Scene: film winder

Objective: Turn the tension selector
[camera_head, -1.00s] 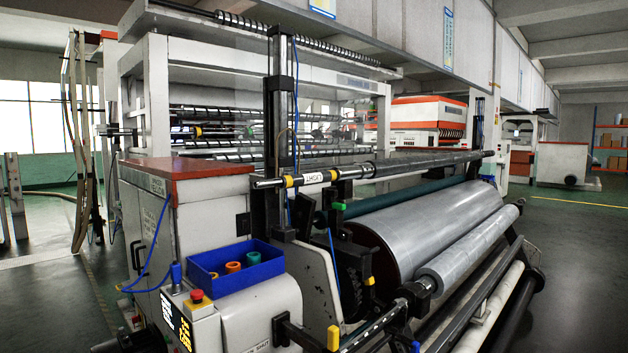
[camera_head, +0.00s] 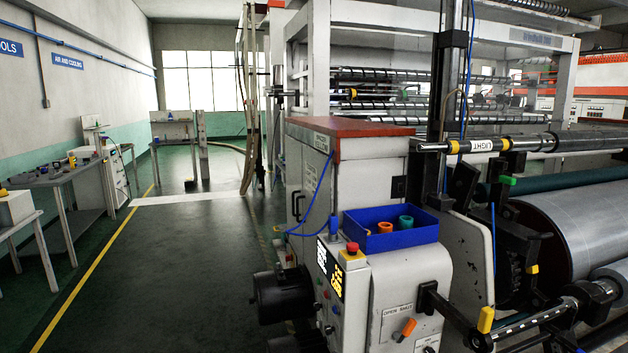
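The film winder stands at the right, with a white end cabinet (camera_head: 430,270) facing me. An orange lever (camera_head: 408,327) sits low on the cabinet front, tilted, beside a small label (camera_head: 396,313) too small to read surely. It may be the tension selector, but I cannot tell for certain. A control panel (camera_head: 331,280) on the cabinet's left corner has a lit display, several small buttons and a red emergency knob (camera_head: 352,248). A yellow-tipped handle (camera_head: 486,319) is to the right of the cabinet. Neither of my grippers is in view.
A blue bin (camera_head: 390,240) with orange and teal rings sits on the cabinet. A dark motor (camera_head: 283,293) juts out at the cabinet's left. A silver film roll (camera_head: 585,225) is at the right. Workbenches (camera_head: 70,180) line the left wall. The floor (camera_head: 170,270) between is open.

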